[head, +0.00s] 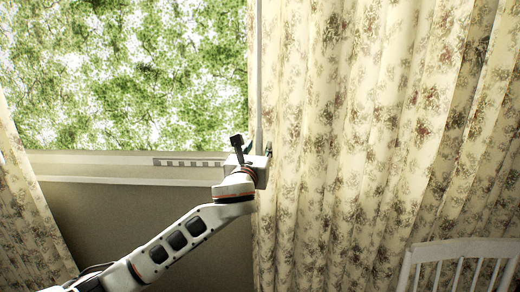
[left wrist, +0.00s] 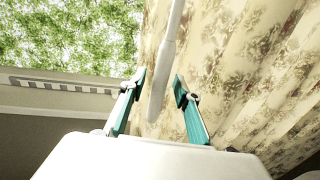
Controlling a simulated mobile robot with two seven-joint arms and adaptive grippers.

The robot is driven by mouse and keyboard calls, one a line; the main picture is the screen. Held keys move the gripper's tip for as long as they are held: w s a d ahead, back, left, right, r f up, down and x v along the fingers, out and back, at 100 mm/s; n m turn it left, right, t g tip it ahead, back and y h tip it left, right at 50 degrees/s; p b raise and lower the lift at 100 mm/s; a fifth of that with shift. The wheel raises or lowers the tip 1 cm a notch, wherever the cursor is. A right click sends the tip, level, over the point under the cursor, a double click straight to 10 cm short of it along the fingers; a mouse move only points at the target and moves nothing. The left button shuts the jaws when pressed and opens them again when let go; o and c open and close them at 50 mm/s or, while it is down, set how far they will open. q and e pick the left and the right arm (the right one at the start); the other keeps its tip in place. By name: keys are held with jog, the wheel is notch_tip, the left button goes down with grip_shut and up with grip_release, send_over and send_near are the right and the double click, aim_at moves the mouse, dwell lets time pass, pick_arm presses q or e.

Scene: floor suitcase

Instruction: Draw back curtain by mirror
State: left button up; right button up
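A cream floral curtain (head: 350,120) hangs over the right side of the head view, and its folds fill the right of the left wrist view (left wrist: 240,60). A thin white rod (head: 259,70) hangs along its left edge. My left gripper (head: 257,152) is at the rod's lower part, its fingers mostly hidden by the wrist in the head view. In the left wrist view, the two teal fingers (left wrist: 158,88) stand apart with the rod's end (left wrist: 158,100) between them, and there seems to be a gap on each side. No mirror shows. My right gripper is out of view.
A window (head: 120,80) with green foliage outside fills the upper left, above a pale sill (head: 120,168). Another floral curtain (head: 28,215) hangs at the far left. A white chair back (head: 465,250) stands at the lower right, in front of the curtain.

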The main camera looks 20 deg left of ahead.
pick_arm(q)
jog(key=shift+w, duration=0.65)
grip_shut()
